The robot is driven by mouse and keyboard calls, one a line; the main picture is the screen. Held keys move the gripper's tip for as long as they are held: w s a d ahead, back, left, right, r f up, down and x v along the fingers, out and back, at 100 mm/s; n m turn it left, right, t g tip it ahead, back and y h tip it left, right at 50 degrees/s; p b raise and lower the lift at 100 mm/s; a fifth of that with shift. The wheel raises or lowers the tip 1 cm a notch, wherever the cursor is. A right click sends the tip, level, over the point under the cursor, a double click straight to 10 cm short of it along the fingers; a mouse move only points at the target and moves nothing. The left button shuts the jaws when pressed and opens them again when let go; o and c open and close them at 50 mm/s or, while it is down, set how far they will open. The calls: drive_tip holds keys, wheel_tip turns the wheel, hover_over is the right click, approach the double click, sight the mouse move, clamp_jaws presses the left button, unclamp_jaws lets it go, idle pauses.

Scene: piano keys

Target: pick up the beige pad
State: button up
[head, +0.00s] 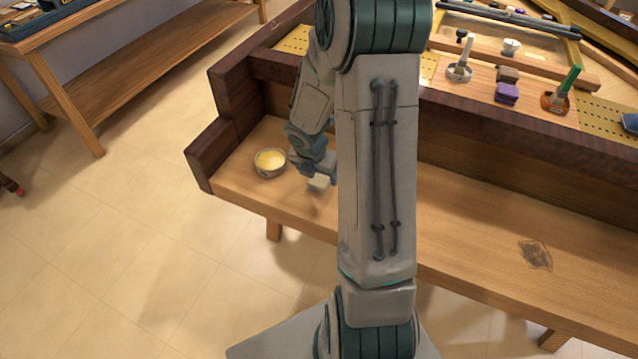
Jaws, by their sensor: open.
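A small pale beige block, which looks like the beige pad (320,182), shows on the wooden ledge (440,220) of the piano case. My gripper (309,172) is low over the ledge, right at the block, and is open. My own arm hides part of the gripper and the ledge behind it. I cannot tell whether the block is between the fingers or touching them.
A small bowl with yellow contents (270,161) stands just left of my gripper. The dark case end (208,152) bounds the ledge at left. A purple block (507,93) and brush holders sit on the upper deck.

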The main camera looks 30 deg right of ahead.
sight(319, 179)
drive_tip(key=b+x, duration=0.1)
drive_tip(key=x, duration=0.3)
drive_tip(key=shift+w+f, duration=0.15)
drive_tip(key=shift+c, duration=0.3)
drive_tip(key=c, duration=1)
drive_tip(key=shift+r+p, duration=0.3)
drive_tip(key=shift+r, duration=0.5)
wheel_tip(319, 179, up, 3)
drive_tip(key=shift+r+p, duration=0.15)
drive_tip(key=shift+p, duration=0.65)
drive_tip(key=s+d+r+p, duration=0.4)
drive_tip(key=s+d+r, duration=0.2)
drive_tip(key=s, duration=0.3)
drive_tip(key=shift+d+r, duration=0.15)
drive_tip(key=shift+d, duration=0.65)
